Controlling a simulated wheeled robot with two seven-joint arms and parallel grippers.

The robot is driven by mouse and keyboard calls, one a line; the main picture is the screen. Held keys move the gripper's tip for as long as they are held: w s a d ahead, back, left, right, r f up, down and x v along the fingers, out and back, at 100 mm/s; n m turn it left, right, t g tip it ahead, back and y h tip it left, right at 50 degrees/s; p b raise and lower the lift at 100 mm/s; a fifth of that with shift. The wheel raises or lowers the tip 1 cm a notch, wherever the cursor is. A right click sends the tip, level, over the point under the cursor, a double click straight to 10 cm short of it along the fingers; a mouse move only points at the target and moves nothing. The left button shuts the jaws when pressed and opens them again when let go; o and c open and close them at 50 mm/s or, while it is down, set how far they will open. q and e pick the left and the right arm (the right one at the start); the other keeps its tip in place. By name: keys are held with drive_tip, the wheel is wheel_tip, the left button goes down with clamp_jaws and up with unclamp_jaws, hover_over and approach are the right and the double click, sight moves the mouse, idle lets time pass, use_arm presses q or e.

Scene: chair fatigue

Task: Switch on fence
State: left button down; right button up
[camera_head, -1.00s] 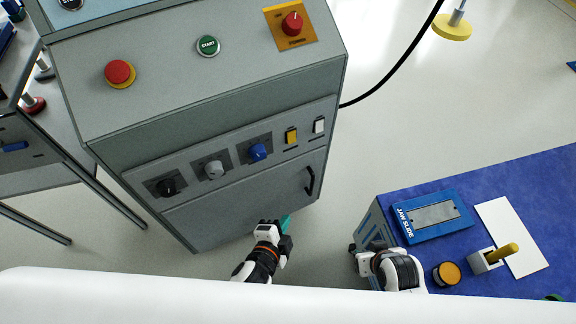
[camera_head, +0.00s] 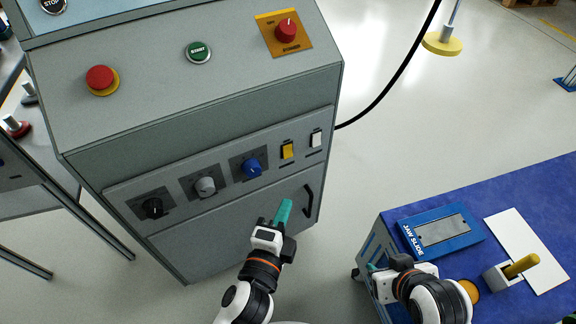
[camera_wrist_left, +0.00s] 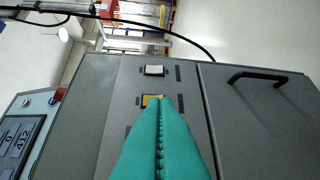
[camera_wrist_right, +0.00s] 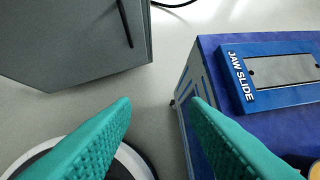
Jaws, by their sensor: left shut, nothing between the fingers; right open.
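The grey control cabinet (camera_head: 200,115) carries a row of controls on its lower front panel: a black knob (camera_head: 152,208), a grey knob (camera_head: 205,187), a blue knob (camera_head: 251,168), a yellow rocker switch (camera_head: 287,151) and a white rocker switch (camera_head: 316,139). Their labels are too small to read. My left gripper (camera_head: 283,212) is shut and empty, in front of the cabinet door below the switches. In the left wrist view its fingertips (camera_wrist_left: 158,102) overlap the yellow switch (camera_wrist_left: 148,100); contact cannot be told. My right gripper (camera_wrist_right: 160,105) is open and empty beside the blue bench.
The slanted top has a red emergency button (camera_head: 101,79), a green START button (camera_head: 199,51) and a red power knob (camera_head: 286,31). A black door handle (camera_head: 309,200) stands out below the switches. The blue bench (camera_head: 500,190) holds a JAW SLIDE box (camera_head: 437,232).

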use_arm(q)
drive_tip(key=b, duration=0.1)
approach(288, 151)
drive_tip(key=w+d+f, duration=0.2)
drive_tip(key=w+d, duration=0.1)
drive_tip(key=d, duration=0.2)
drive_tip(key=w+a, duration=0.2)
drive_tip(key=w, duration=0.1)
drive_tip(key=shift+a+f+b, duration=0.15)
drive_tip(key=shift+b, duration=0.25)
use_arm(e)
drive_tip(key=w+a+r+t+y, duration=0.1)
drive_tip(key=w+a+r+t, duration=0.1)
drive_tip(key=w+r+t, duration=0.2)
drive_tip(key=shift+w+a+t, duration=0.15)
drive_tip(key=shift+w+t, duration=0.25)
drive_tip(key=shift+w, duration=0.7)
